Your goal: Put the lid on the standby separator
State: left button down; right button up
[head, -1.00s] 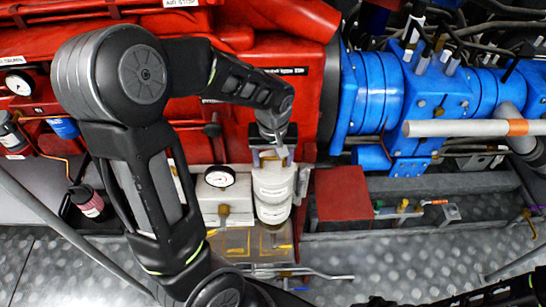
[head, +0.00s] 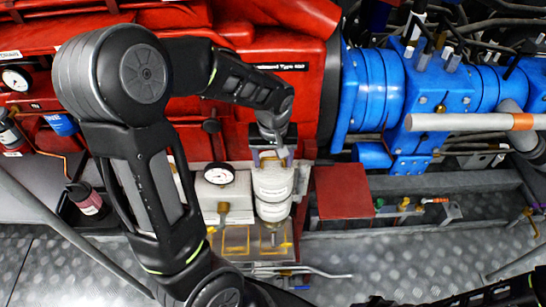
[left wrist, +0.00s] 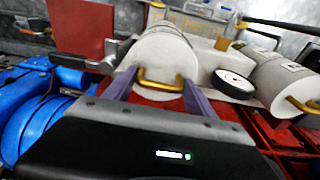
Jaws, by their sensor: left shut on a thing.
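My left gripper (head: 272,157) is at the top of a white cylindrical separator (head: 272,208) left of the red box. In the left wrist view the gripper's purple fingers (left wrist: 158,84) are shut on the brass handle (left wrist: 160,80) of the white lid (left wrist: 165,55). The lid looks in line with the white body below it. I cannot tell whether the lid touches the body or where the seam lies. A second white cylinder with a brass handle (left wrist: 285,85) shows at the right of the left wrist view. My right gripper does not show.
A pressure gauge (head: 220,175) sits close left of the separator. A red box (head: 342,192) stands close on its right. A tray with yellow-outlined squares (head: 252,240) lies in front. The red engine (head: 240,35) and blue housing (head: 400,95) fill the back.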

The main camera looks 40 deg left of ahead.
pick_arm(q)
jog(key=shift+f+b, duration=0.55)
jog(key=shift+f, duration=0.1)
jog(key=shift+c, duration=1.1)
grip_release()
jog(key=shift+r, duration=0.1)
notch_tip(320, 180, up, 8)
jog(key=shift+s+d+f, duration=0.2)
jog(key=shift+s+d, duration=0.05)
jog(key=shift+s, duration=0.15)
